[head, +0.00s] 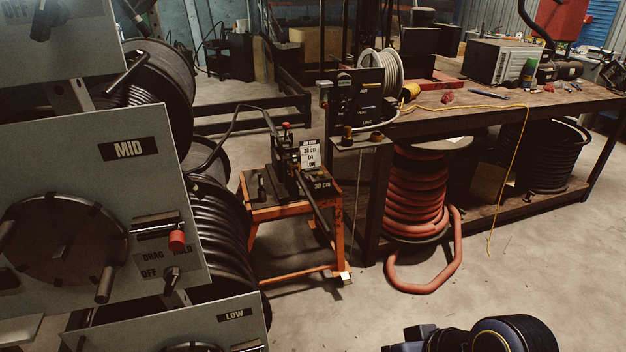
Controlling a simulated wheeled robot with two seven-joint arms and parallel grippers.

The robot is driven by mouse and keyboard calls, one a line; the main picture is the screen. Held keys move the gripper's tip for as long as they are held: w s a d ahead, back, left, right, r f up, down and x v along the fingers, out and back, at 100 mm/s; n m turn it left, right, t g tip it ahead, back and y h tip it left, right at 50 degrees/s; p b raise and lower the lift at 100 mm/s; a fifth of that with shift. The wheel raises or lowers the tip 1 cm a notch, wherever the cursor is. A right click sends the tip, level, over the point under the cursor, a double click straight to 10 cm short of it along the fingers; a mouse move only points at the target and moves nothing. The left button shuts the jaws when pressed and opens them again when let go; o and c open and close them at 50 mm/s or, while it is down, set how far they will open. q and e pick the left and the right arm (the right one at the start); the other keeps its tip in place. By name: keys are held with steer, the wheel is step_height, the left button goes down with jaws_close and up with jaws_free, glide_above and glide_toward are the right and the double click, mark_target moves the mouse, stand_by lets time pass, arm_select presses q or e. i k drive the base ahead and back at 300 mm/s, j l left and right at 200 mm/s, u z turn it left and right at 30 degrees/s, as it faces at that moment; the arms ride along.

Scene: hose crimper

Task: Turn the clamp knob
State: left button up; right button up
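A small device (290,165) stands on an orange-framed stand in the middle of the view. On the "MID" panel (60,150) at left, a red-ended handle (177,241) and a black selector knob (172,277) sit near "DRAG", "HOLD" and "OFF" labels. I cannot tell which one is the clamp knob. Part of my arm shows at the bottom right, apart from all of these. Neither gripper's fingers are visible.
A workbench (520,108) with tools fills the back right. A red hose coil (415,195) stands below it, one loop on the floor. Large black hose reels (205,225) stand behind the left panels. A "LOW" panel (235,335) is below. The floor (340,315) in front is clear.

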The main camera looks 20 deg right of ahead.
mark_target(291, 151)
steer(key=i+l+u, duration=0.1)
steer(key=u, duration=0.4)
steer(key=l+u, duration=0.25)
steer(key=u, duration=0.2)
steer(key=i+l+u, duration=0.15)
steer(key=l+u, duration=0.2)
steer(key=l, duration=0.7)
steer(key=l+u, duration=0.35)
steer(key=l, duration=1.95)
steer(key=k, duration=0.05)
